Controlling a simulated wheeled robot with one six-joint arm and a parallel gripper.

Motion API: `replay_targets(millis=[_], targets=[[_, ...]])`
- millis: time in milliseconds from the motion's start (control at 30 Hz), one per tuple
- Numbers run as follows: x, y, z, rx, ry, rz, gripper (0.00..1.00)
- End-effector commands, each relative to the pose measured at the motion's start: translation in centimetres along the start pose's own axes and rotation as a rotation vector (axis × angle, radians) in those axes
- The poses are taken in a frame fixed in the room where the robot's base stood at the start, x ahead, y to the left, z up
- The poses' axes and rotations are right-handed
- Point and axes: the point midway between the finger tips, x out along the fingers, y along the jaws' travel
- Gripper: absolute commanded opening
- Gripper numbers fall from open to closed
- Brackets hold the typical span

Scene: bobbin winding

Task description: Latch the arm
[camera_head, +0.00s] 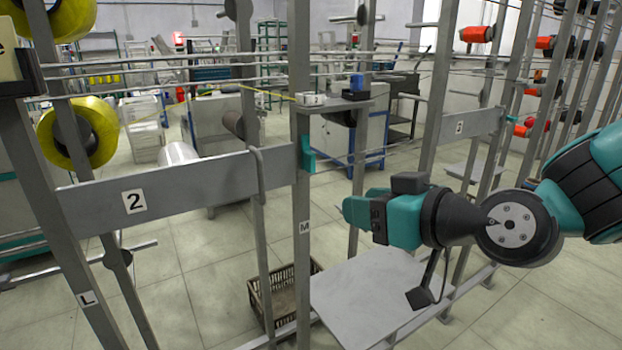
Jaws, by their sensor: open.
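A flat grey bar (195,187) marked 2 runs across from the left post (52,180) marked L toward the post (303,200) marked M. A teal bracket (307,153) is on the M post at the bar's right end. A bent grey rod (260,180) hangs over the bar just left of that post. I cannot tell which of these is the arm, or whether it is latched. My gripper (347,211) is to the right of the M post, lower than the teal bracket and apart from it. It points left, is open and holds nothing that I see.
A grey plate (365,300) lies low beneath my gripper, beside a brown crate (283,293). Yellow spools (78,132) are at the left. A blue block (356,82) sits on a small shelf above. Thin rods and strands cross the upper area. Another frame section stands at right.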

Motion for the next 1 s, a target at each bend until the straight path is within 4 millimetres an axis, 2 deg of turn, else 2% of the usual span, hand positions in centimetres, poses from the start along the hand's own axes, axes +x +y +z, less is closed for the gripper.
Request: replay_targets(millis=[33, 200, 367, 467, 667, 1000], targets=[[0.9, 0.9, 0.8, -0.012, 0.066, 0.036, 0.4], [1.8, 2.9, 0.1, -0.051, 0.229, 0.145, 0.4], [2.3, 3.6, -0.7, -0.063, 0.275, 0.182, 0.4], [3.3, 3.8, -1.3, -0.063, 0.276, 0.181, 0.4], [7.0, 4.3, -2.7, -0.064, 0.275, 0.18, 0.4], [14.3, 5.6, -4.6, -0.064, 0.278, 0.179, 0.4]])
